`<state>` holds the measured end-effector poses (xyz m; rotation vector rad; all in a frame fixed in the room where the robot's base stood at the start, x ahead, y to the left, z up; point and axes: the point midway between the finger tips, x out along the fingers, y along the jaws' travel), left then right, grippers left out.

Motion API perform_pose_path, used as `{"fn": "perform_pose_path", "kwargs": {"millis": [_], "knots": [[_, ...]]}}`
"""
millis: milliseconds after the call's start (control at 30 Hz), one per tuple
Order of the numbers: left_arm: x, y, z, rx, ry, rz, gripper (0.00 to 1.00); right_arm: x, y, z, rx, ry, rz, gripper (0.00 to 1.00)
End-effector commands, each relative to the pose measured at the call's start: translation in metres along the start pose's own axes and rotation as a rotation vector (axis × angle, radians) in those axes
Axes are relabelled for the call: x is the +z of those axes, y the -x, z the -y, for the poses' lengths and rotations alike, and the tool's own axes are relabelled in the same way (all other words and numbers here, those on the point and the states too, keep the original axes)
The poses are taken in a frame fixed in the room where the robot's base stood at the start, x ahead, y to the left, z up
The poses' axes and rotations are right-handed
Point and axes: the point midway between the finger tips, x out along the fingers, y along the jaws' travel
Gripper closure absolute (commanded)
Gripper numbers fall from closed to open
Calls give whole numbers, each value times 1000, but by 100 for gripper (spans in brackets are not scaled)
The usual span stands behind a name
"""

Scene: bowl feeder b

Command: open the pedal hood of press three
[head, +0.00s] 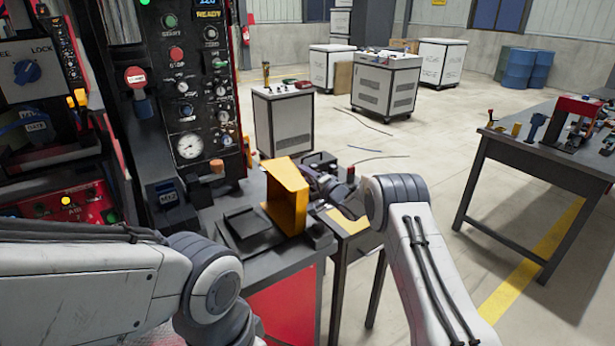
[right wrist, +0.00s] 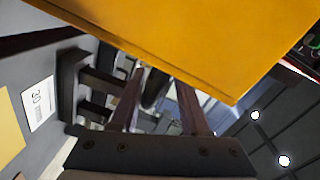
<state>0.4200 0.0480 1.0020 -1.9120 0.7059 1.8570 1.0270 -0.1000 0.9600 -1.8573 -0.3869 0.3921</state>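The yellow pedal hood (head: 287,197) stands upright, its open side facing left, beside a flat black pedal plate (head: 248,222) on the press's low grey bench. My right gripper (head: 318,180) is just right of the hood, behind its yellow wall and partly hidden. In the right wrist view the hood (right wrist: 215,40) fills the top, close to the fingers. The two fingers (right wrist: 160,105) are apart with no object clearly held between them. Whether a finger touches the hood cannot be told. My left arm shows at lower left, but its gripper is out of view.
The press panel (head: 185,80) with buttons and gauges rises behind left of the hood. A small block (head: 318,235) sits at the bench's front right. A white label (right wrist: 39,104) shows on a grey surface. A work table (head: 540,150) stands far right; the floor between is open.

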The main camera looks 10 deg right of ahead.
Motion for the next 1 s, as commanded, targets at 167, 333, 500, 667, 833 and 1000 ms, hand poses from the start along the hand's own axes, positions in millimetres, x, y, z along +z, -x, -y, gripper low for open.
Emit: {"fn": "perform_pose_path", "kwargs": {"millis": [167,333,500,667,833,1000], "knots": [[0,0,0,0,0,0,100,0,1,0,0,0,0,55],[0,-2,0,0,0,0,100,-1,13,-1,1,0,0,55],[0,-6,0,0,0,0,100,-1,39,-1,2,-2,-2,55],[0,-9,1,0,0,0,100,-1,67,-1,2,-2,-2,55],[1,-12,1,0,0,0,100,-1,91,-1,1,-1,-1,55],[1,-13,1,0,0,0,100,0,103,-1,0,0,-1,55]]}}
